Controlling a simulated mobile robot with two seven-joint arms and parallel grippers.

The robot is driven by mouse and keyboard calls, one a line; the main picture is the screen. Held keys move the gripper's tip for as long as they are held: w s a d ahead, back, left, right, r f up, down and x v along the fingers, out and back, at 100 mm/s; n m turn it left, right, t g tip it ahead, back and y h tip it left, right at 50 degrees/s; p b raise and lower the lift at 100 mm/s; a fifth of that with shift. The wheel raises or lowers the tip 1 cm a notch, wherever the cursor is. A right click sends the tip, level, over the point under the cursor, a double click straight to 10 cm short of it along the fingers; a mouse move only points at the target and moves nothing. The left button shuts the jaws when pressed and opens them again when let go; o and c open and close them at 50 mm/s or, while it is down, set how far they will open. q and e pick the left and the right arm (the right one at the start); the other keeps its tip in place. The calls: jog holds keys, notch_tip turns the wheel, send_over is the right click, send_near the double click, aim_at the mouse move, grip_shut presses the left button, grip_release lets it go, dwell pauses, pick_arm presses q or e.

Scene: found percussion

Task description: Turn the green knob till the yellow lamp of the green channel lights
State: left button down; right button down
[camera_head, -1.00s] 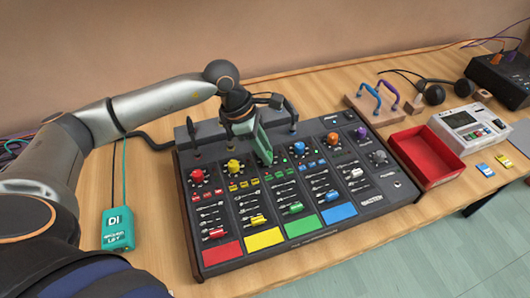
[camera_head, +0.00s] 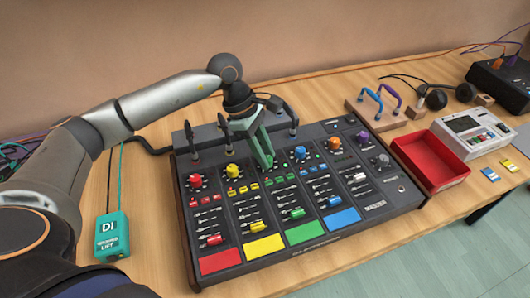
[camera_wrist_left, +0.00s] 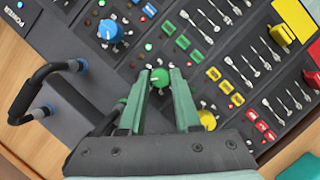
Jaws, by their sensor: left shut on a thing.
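The mixing desk (camera_head: 352,213) stands on the table with red, yellow, green and blue channels. My left gripper (camera_head: 268,164), with green fingers, points down onto the upper part of the green channel. In the left wrist view the green knob (camera_wrist_left: 159,78) sits between the fingertips of my left gripper (camera_wrist_left: 159,84), which is shut on it. In the head view the fingers hide this knob. Small green lights show near it, but I cannot tell which is the yellow lamp or whether it is lit. My right gripper is not in view.
The yellow knob (camera_head: 232,171) and blue knob (camera_head: 300,152) flank the gripper closely. Dark curved handles (camera_head: 293,118) rise at the desk's back edge. A teal DI box (camera_head: 112,237) stands left; a red tray (camera_head: 430,160) stands right.

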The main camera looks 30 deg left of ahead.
pick_arm(q)
jog(key=c, duration=0.6)
grip_release()
jog(key=shift+r, duration=0.1)
jog(key=v, duration=1.2)
jog(key=shift+r, duration=0.25)
